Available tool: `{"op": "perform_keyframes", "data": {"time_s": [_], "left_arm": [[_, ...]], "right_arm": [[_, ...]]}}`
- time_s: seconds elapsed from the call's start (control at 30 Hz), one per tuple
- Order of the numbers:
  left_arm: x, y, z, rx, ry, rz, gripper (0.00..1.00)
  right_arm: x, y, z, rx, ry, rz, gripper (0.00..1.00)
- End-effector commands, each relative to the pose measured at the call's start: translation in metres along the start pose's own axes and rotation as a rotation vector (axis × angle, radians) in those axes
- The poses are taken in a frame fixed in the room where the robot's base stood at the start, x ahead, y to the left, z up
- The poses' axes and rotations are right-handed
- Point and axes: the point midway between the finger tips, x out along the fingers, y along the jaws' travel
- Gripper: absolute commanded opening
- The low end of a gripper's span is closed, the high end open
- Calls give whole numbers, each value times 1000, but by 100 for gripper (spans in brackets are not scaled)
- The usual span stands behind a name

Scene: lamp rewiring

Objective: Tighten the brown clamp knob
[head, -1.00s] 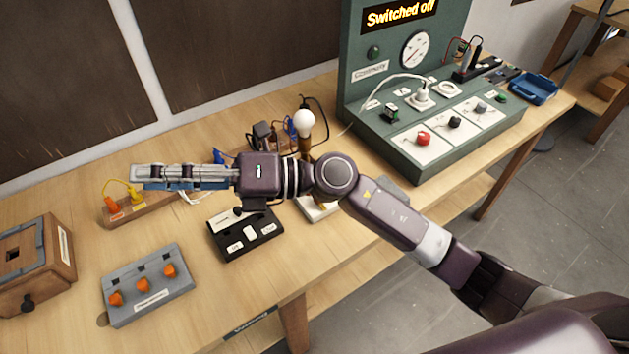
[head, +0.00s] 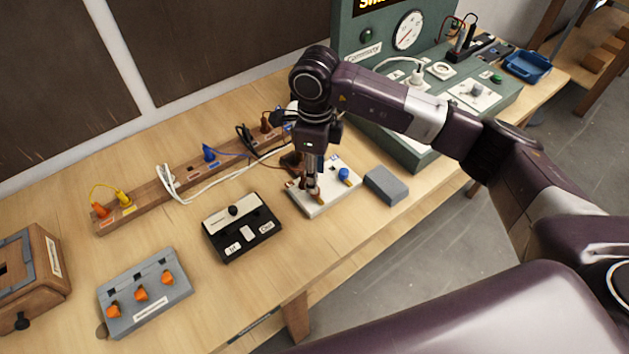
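The white clamp block (head: 328,199) lies on the bench near the middle of the head view. A blue knob (head: 344,174) stands on its right part. My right gripper (head: 312,188) points straight down over the left part of the block. Its fingertips are at or just above small brown parts there. The fingers largely hide the brown clamp knob, and I cannot tell whether they touch it or how far apart they are. My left gripper is not in view.
A grey block (head: 386,185) lies right of the clamp block, and a black switch box (head: 242,228) lies to its left. A wooden strip (head: 152,203) with plugs and a white cable runs behind. The green panel (head: 408,150) stands at the right. Bare bench lies in front.

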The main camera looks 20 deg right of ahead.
Motion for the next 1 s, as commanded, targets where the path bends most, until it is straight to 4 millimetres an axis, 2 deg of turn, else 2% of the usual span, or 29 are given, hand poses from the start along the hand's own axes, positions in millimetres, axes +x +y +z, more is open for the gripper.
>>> {"op": "perform_keyframes", "data": {"time_s": [0.1, 0.3, 0.63, 0.97, 1.0], "left_arm": [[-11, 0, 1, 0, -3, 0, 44], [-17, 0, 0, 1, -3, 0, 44], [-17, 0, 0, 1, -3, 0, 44], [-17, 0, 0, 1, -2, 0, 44], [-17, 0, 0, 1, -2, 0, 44]], "right_arm": [[18, 1, 0, 0, 2, 4, 36], [41, 1, 1, -1, -1, 4, 36], [47, 1, 1, -2, -3, 2, 36], [47, 1, 1, -1, -3, 2, 1], [47, 1, 1, -1, -3, 2, 0]]}}
